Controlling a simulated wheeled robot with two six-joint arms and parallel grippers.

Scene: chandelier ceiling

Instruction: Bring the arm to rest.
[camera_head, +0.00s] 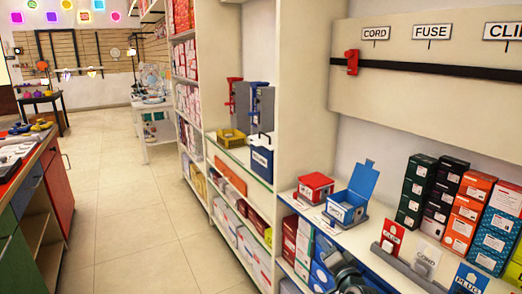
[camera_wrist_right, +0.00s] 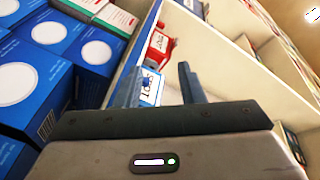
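My right arm shows in the head view as grey rounded metal (camera_head: 346,274) at the bottom, in front of the lower shelf. In the right wrist view my right gripper (camera_wrist_right: 160,84) has its two dark fingers apart, with nothing held between them. A small blue box (camera_head: 346,208) with its blue lid raised stands on the shelf; a blue box with a white label (camera_wrist_right: 151,84) shows beyond the fingers in the wrist view. A small red box (camera_head: 315,188) stands to its left, also in the wrist view (camera_wrist_right: 158,48). My left gripper is out of view.
Blue cartons (camera_wrist_right: 65,85) crowd the left of the wrist view. The tiled aisle (camera_head: 130,215) is clear. A counter (camera_head: 40,190) stands at left.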

